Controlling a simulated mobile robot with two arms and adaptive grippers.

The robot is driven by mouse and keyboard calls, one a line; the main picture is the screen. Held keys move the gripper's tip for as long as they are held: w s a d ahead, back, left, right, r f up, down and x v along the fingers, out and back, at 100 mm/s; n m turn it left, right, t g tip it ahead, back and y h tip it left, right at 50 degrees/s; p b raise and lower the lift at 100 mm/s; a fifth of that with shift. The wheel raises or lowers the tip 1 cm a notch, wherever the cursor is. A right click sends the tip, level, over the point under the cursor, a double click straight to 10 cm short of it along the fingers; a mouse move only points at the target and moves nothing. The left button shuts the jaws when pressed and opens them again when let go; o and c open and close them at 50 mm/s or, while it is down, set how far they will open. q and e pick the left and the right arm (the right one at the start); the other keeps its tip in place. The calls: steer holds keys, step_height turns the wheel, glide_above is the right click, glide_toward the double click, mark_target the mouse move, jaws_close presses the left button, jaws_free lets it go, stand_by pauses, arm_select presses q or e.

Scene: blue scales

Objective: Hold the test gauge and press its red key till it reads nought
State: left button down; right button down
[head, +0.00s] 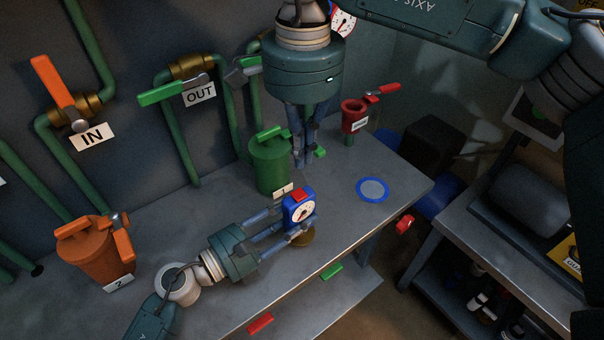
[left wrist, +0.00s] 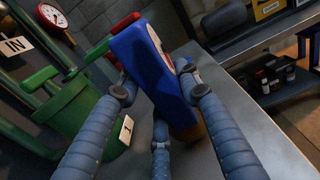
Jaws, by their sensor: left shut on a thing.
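The test gauge (head: 291,213) is a blue block with a white round dial and a red key (head: 298,195) on top. My left gripper (head: 297,222) is shut on it and holds it above the bench. The dial's needle is too small to read. The left wrist view shows the blue gauge body (left wrist: 147,75) between my left fingers, with the red key (left wrist: 124,23) at its upper end and the dial partly in sight. My right gripper (head: 304,160) hangs above the gauge, fingers pointing down and drawn together, empty and apart from the key.
A green canister (head: 268,170) stands behind the gauge, and an orange canister (head: 100,253) at the left. A blue-ringed disc (head: 373,189) lies on the bench (head: 345,215) at the right. A red funnel (head: 353,117) is at the back. Pipes and valves line the wall.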

arm_select(q)
steer(key=shift+w, duration=0.1)
arm_select(e)
steer(key=shift+r, duration=2.05)
arm_select(q)
steer(key=c, duration=1.1)
jaws_free()
steer(key=v, duration=1.2)
steer(key=shift+f, duration=0.1)
arm_select(e)
steer(key=shift+f, duration=0.1)
